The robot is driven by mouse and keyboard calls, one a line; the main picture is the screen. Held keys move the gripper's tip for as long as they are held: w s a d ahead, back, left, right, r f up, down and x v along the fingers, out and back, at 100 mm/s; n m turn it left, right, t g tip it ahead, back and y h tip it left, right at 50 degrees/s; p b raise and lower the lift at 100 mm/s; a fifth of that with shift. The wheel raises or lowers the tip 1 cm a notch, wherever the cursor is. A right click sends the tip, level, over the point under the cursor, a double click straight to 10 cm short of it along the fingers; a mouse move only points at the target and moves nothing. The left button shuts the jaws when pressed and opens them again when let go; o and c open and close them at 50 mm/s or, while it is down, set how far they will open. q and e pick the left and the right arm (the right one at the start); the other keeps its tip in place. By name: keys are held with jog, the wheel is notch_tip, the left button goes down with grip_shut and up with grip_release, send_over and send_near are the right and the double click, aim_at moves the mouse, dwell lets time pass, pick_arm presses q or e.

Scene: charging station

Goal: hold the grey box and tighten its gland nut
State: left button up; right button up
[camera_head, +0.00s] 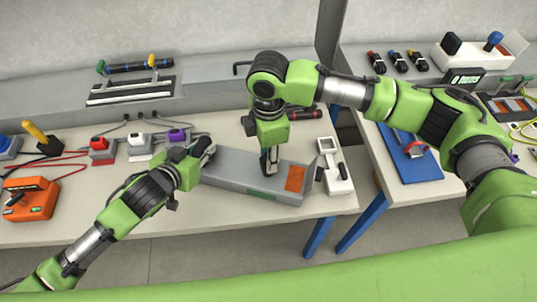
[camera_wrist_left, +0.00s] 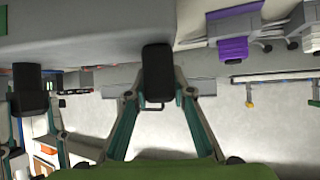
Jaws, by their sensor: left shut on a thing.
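The grey box (camera_head: 235,172) is long and lies on the workbench, with an orange patch (camera_head: 294,178) near its right end. My left gripper (camera_head: 206,152) is shut on the box at its left end. In the left wrist view, the grey box (camera_wrist_left: 75,32) fills the upper left, and a dark finger pad of my left gripper (camera_wrist_left: 157,75) is against it. My right gripper (camera_head: 268,163) points down at the middle of the box; whether its fingers are open or shut is unclear. I cannot make out the gland nut.
A white device (camera_head: 333,160) stands right of the box. Red, white and purple connectors (camera_head: 177,136) are behind my left gripper. An orange case (camera_head: 30,199) lies at the far left. A second bench holds a blue board (camera_head: 415,169).

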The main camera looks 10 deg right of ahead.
jog(key=shift+m, duration=2.3)
jog(key=o, duration=1.1)
notch_tip(320, 180, up, 12)
